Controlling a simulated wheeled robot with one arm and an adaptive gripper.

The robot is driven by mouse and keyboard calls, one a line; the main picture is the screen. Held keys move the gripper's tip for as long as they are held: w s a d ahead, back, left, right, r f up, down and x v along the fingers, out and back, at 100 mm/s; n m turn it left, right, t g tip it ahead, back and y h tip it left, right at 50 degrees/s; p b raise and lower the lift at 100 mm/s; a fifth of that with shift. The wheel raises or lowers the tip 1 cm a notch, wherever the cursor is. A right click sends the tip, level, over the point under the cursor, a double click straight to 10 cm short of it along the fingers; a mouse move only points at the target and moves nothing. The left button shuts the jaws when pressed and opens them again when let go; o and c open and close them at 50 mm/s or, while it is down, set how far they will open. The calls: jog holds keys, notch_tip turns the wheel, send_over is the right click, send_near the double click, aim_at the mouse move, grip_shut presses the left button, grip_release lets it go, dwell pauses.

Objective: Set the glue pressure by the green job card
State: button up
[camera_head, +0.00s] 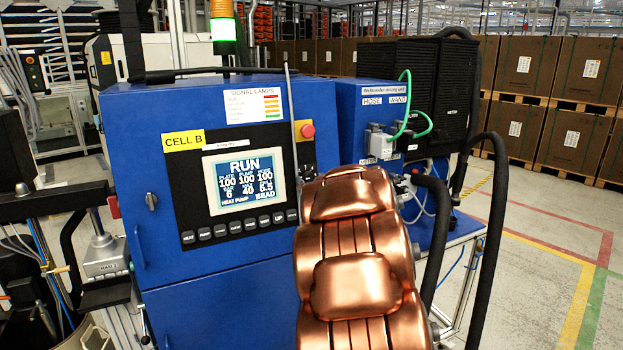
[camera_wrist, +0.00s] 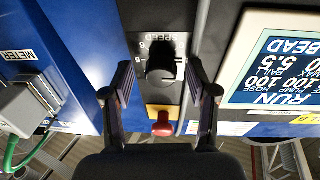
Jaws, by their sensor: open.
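The blue cabinet (camera_head: 210,270) carries a screen (camera_head: 245,182) reading RUN, with a row of 100s, then 6, 40 and 5.5, and BEAD below. Buttons (camera_head: 235,228) line the panel under it. In the wrist view, turned upside down, a black knob (camera_wrist: 160,65) sits on a plate marked SPEED. My gripper (camera_wrist: 159,72) is open, with one finger on each side of the knob; I cannot tell whether they touch it. My copper arm hides the knob and most of the gripper in the head view. No green job card is discernible.
A red stop button (camera_head: 307,130) shows beside the panel and close to my fingers in the wrist view (camera_wrist: 162,124). A grey connector (camera_head: 380,143) with a green cable and black hoses (camera_head: 490,240) are at right. A green lamp (camera_head: 223,28) is above. Floor is clear at far right.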

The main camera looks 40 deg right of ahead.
jog(key=shift+w+d+r, duration=0.1)
jog(key=shift+w, duration=0.25)
grip_shut()
dwell(0.4)
